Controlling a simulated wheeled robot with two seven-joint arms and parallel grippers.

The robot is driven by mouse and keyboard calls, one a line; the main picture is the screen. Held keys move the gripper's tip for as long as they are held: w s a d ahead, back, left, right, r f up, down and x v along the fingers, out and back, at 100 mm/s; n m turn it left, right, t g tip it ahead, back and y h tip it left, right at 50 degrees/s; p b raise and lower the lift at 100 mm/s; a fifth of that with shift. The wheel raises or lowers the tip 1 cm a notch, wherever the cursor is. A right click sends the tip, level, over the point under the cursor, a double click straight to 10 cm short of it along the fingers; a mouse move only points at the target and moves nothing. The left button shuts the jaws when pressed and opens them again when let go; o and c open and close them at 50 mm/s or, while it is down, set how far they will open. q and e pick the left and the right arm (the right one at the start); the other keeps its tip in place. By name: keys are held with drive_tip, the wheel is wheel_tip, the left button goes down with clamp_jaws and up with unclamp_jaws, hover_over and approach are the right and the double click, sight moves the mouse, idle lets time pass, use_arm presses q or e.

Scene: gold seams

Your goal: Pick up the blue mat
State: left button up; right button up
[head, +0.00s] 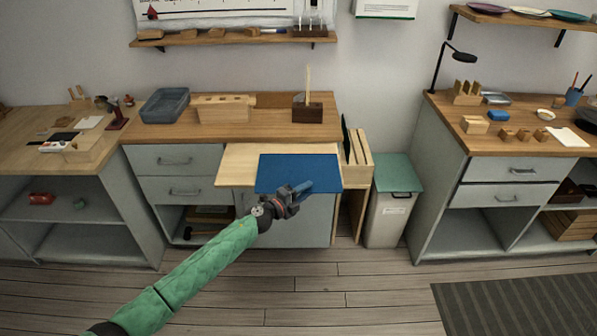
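The blue mat (300,168) lies flat on a pale wooden pull-out board (237,166) in front of the middle workbench. My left gripper (306,188) is at the mat's front edge, over its lower middle. Its fingers point to the right and overlap the mat in the picture. I cannot tell whether they touch the mat or whether they are open or shut. The gripper hides a small part of the mat's front edge. My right gripper is not in view.
The middle bench top (270,123) holds a grey-blue tray (165,106), a wooden block rack (222,108) and a dark wooden holder (307,111). A lidded bin (391,217) stands right of the board. The floor in front is clear.

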use_arm(q)
drive_tip(key=shift+w, duration=0.1)
clamp_jaws()
drive_tip(key=shift+r, duration=0.1)
